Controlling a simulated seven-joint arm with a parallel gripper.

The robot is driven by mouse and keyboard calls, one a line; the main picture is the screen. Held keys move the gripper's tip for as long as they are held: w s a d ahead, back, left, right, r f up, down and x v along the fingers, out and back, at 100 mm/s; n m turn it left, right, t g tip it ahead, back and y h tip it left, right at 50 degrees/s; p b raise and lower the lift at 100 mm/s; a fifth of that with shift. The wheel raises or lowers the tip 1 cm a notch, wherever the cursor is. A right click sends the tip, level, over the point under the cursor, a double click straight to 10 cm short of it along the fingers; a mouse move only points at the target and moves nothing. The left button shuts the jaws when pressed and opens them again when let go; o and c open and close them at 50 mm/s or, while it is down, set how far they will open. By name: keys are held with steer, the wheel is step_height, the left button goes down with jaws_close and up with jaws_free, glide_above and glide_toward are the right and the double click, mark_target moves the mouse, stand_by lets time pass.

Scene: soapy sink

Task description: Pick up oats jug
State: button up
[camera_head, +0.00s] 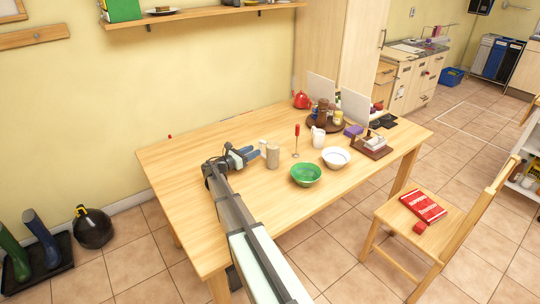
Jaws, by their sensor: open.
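A beige, upright cylindrical container (272,157) stands on the wooden table; it may be the oats jug, but no label is readable at this size. A smaller white item (263,146) stands just behind and left of it. A white jug-like vessel (318,138) stands further right, behind the bowls. My gripper (253,153) is open, low over the table and just left of the beige container. Its fingers point right towards the container and the white item. I cannot tell whether they touch, and no held object shows.
A green bowl (306,176) and a white bowl (337,160) sit right of the beige container. A red-handled whisk-like tool (296,141) stands between. The table's left part (180,160) is clear. A chair (405,215) stands right.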

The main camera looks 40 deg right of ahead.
mark_target(261, 147)
steer(key=shift+d+r, duration=0.15)
steer(key=shift+d, duration=2.4)
jaws_close()
